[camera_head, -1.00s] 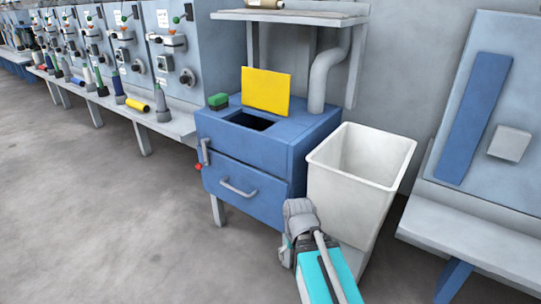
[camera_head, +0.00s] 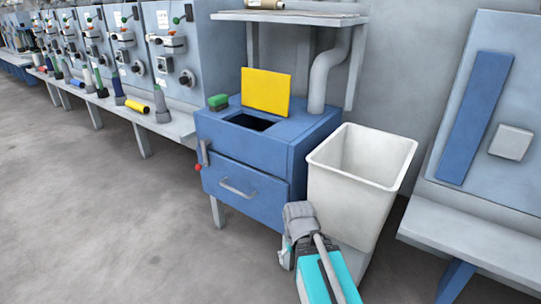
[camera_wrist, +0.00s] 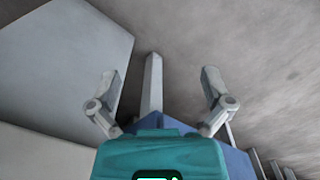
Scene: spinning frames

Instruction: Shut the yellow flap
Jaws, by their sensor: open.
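The yellow flap (camera_head: 266,91) stands upright, open, at the back of a square dark opening (camera_head: 251,122) in the top of the blue cabinet (camera_head: 241,152). My gripper (camera_wrist: 158,88) is open and empty in the wrist view, its two fingers spread wide. In the head view my gripper is low in front of the cabinet's right corner, well below the flap and apart from it; its fingers are mostly hidden there. The flap does not show in the wrist view.
A grey pipe (camera_head: 324,78) rises behind, under a shelf (camera_head: 290,16). A tall white bin (camera_head: 345,192) stands close on the right. The floor in front-left is clear.

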